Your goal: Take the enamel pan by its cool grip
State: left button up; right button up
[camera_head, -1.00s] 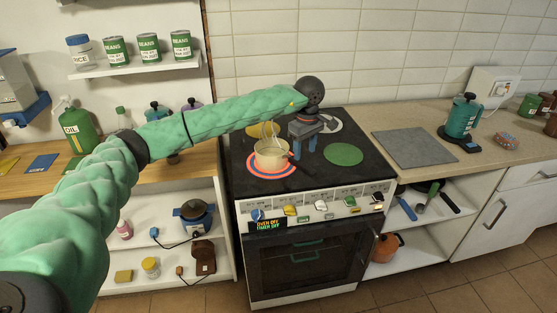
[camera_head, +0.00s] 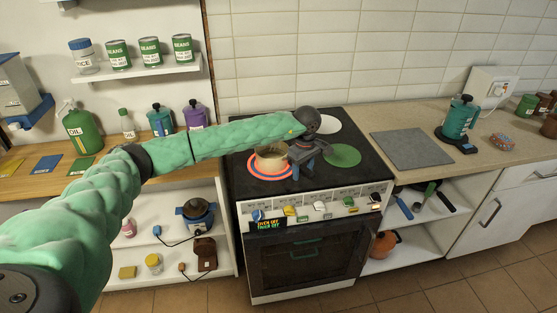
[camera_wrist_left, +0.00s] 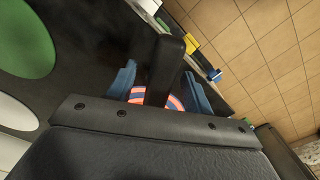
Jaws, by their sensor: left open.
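The cream enamel pan (camera_head: 270,159) stands on the front left burner with red and blue rings (camera_head: 256,172). My left gripper (camera_head: 307,170) is open, close to the right of the pan and low over the hob, its blue fingers pointing down. In the left wrist view the two blue fingers (camera_wrist_left: 160,88) are spread, and a dark bar (camera_wrist_left: 168,65) lies between them over the striped rings. I cannot tell for sure whether it is the pan's grip. The pan's body does not show there. My left arm hides the back left of the hob. My right gripper is out of view.
A green burner (camera_head: 343,155) lies right of my gripper and a white one (camera_head: 325,124) behind it, both clear. Knobs (camera_head: 320,206) line the oven front. A grey board (camera_head: 412,148) and a teal appliance (camera_head: 461,118) are on the right counter.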

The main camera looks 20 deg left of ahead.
pick_arm(q)
jog(key=shift+f, duration=0.15)
grip_shut()
dwell(0.4)
